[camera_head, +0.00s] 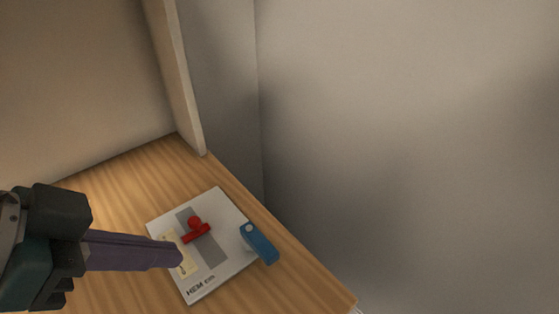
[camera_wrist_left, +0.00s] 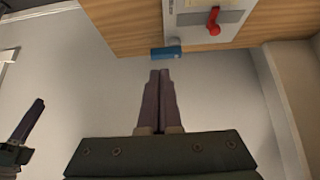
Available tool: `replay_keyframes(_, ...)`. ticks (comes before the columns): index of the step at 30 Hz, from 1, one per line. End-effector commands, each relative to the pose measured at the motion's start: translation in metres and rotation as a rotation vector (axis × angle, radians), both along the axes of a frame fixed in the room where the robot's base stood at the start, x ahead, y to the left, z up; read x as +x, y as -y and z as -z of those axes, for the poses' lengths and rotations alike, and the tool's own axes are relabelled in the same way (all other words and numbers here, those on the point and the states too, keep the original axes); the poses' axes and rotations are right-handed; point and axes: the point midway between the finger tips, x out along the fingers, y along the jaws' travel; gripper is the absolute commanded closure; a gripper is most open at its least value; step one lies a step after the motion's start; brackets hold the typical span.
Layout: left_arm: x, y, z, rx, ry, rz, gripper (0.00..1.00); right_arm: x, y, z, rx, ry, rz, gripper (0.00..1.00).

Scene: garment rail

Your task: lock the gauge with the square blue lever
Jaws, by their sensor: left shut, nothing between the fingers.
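The gauge is a white plate (camera_head: 205,289) marked HEM, lying on the wooden top. It has a grey track, a red slider with a knob (camera_head: 196,232) and a cream scale strip. The square blue lever (camera_head: 259,244) sits at the plate's right edge, its free end reaching past that edge. My left gripper (camera_head: 178,255) is shut and empty; in the head view its purple fingers cover part of the scale. In the left wrist view the shut fingertips (camera_wrist_left: 160,73) appear just below the blue lever (camera_wrist_left: 166,52), apart from it. My right gripper (camera_wrist_left: 30,125) shows partly at the left there.
The wooden top (camera_head: 130,175) ends in an edge close beside the lever. An upright pale panel (camera_head: 178,80) stands at its back corner. A plain grey wall (camera_head: 410,150) fills the right. The wood behind the plate is clear.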

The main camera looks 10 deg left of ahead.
Motion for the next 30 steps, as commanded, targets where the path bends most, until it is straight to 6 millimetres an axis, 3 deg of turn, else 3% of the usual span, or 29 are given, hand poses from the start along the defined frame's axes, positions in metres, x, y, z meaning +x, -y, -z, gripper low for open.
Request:
replay_keyframes(10,0.005,0.003,0.006,-0.002,0.002,-0.001,1.0,0.0,-0.001,0.003,0.005,0.0,0.003,0.44)
replay_keyframes(24,0.05,0.04,0.08,-0.002,0.002,-0.001,1.0,0.0,-0.001,0.034,0.004,-0.001,0.003,0.44)
replay_keyframes(30,0.068,0.054,0.095,-0.001,0.002,-0.001,1.0,0.0,-0.001,0.04,0.004,-0.001,0.002,0.44)
